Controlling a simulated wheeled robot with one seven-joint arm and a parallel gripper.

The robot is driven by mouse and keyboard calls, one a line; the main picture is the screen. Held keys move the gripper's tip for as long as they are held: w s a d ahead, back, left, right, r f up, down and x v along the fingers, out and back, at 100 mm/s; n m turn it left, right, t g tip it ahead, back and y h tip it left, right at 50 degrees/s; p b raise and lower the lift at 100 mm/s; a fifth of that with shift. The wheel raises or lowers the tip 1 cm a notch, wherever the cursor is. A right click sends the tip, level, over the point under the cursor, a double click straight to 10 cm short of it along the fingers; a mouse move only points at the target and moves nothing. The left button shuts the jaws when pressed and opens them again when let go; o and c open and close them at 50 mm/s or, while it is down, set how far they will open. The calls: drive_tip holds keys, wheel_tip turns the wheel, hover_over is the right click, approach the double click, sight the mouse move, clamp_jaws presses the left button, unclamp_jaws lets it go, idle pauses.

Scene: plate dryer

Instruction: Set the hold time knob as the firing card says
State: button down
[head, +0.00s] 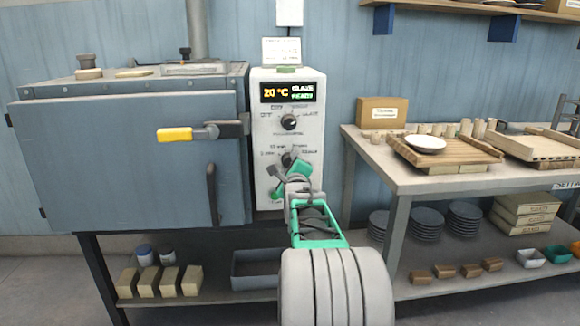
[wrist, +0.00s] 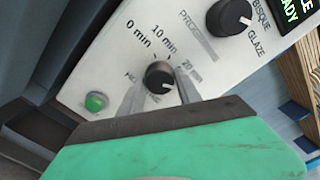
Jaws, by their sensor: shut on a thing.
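The hold time knob (wrist: 160,75) is a small black dial low on the white control box (head: 261,150). The labels 0 min, 10 min and 20 min show around it in the wrist view. A pale mark shows on its lower right side there; I cannot tell which label it points to. My gripper (wrist: 159,94) has one finger on each side of the knob and is shut on it. In the head view my gripper (head: 289,172) covers much of the knob. A white card (head: 281,50) stands on top of the box; its writing is too small to read.
The program knob (head: 290,122) sits above, its mark toward GLAZE in the wrist view. The display (head: 288,92) reads 20 °C GLAZE READY. A green button (wrist: 95,102) is beside the hold time knob. The kiln's yellow handle (head: 175,134) is left; a workbench (head: 430,182) is right.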

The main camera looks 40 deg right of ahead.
idle(0.3)
drive_tip(key=c, duration=0.8)
unclamp_jaws()
drive_tip(key=shift+c, duration=0.2)
drive_tip(key=shift+s, duration=0.1)
drive_tip(key=p+v, duration=0.1)
drive_tip(key=v, duration=0.6)
drive_tip(key=shift+s+a, duration=0.25)
